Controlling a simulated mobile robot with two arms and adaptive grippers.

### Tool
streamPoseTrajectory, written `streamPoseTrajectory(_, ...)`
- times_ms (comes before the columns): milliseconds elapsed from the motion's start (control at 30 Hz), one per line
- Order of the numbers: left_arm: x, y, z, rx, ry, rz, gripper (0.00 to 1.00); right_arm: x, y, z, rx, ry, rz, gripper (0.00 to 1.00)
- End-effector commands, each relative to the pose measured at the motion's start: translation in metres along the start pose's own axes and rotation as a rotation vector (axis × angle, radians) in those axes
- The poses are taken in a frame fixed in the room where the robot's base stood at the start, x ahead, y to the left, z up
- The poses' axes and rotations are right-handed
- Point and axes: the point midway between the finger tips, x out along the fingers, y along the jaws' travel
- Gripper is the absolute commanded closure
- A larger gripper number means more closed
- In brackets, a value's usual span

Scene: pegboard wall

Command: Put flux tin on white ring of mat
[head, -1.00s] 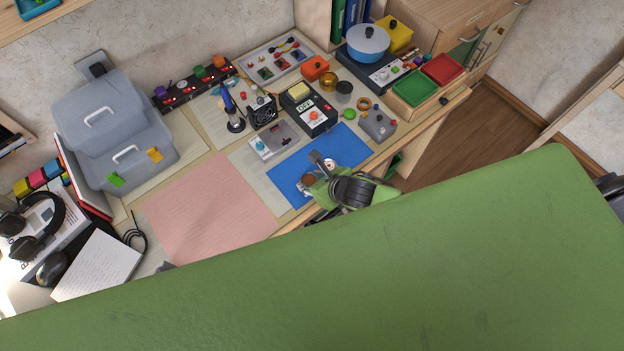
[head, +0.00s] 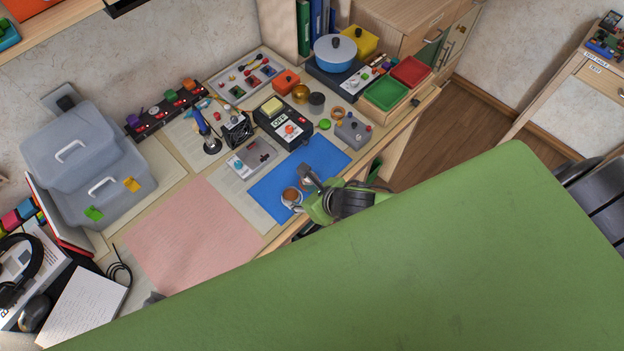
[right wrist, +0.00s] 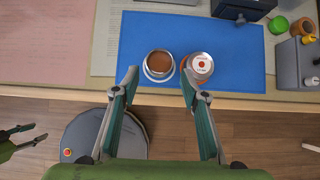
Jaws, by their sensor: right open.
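A round tin with a brown top (right wrist: 159,63) stands on the blue mat (right wrist: 135,40) in the right wrist view, with a white ring (right wrist: 158,77) showing around its foot. Beside it to the right is a tin with a white lid and red dot (right wrist: 201,64), with an orange-brown rim below it. Which is the flux tin I cannot read. My right gripper (right wrist: 158,77) is open, its fingertips on either side of the brown-topped tin's near edge. In the head view the brown-topped tin (head: 291,195) shows; my right gripper (head: 306,190) largely hides the other. My left gripper (right wrist: 27,138) looks open, off the bench.
A pink mat (head: 195,235) lies left of the blue mat. Behind are a grey device (head: 251,158), a black meter (head: 284,124) and a soldering iron stand (head: 209,138). A grey control box (head: 353,133) stands to the right. The bench's front edge is close to my right gripper.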

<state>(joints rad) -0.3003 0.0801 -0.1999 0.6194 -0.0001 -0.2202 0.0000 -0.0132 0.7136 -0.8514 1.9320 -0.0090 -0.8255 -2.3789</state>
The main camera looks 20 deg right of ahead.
Motion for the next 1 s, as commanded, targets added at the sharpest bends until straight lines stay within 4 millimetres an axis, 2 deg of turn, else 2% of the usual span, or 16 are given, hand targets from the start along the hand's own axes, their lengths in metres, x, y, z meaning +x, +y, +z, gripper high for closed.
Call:
streamPoseTrajectory(200, 0.003, 0.0, 0.0, 0.0, 0.001, 0.0, 0.6, -0.037, 0.0, -0.001, -0.003, 0.001, 0.001, 0.59)
streamPoseTrajectory(400, 0.005, 0.0, 0.0, 0.0, 0.001, 0.0, 0.6, -0.058, 0.0, 0.0, -0.001, -0.001, 0.0, 0.59)
streamPoseTrajectory(600, 0.005, 0.0, 0.0, 0.0, 0.001, 0.0, 0.6, -0.065, 0.0, 0.0, -0.001, 0.0, 0.0, 0.59)
streamPoseTrajectory(1000, 0.005, 0.0, -0.001, 0.0, 0.002, 0.0, 0.6, -0.065, 0.0, 0.0, 0.0, 0.0, 0.0, 0.59)
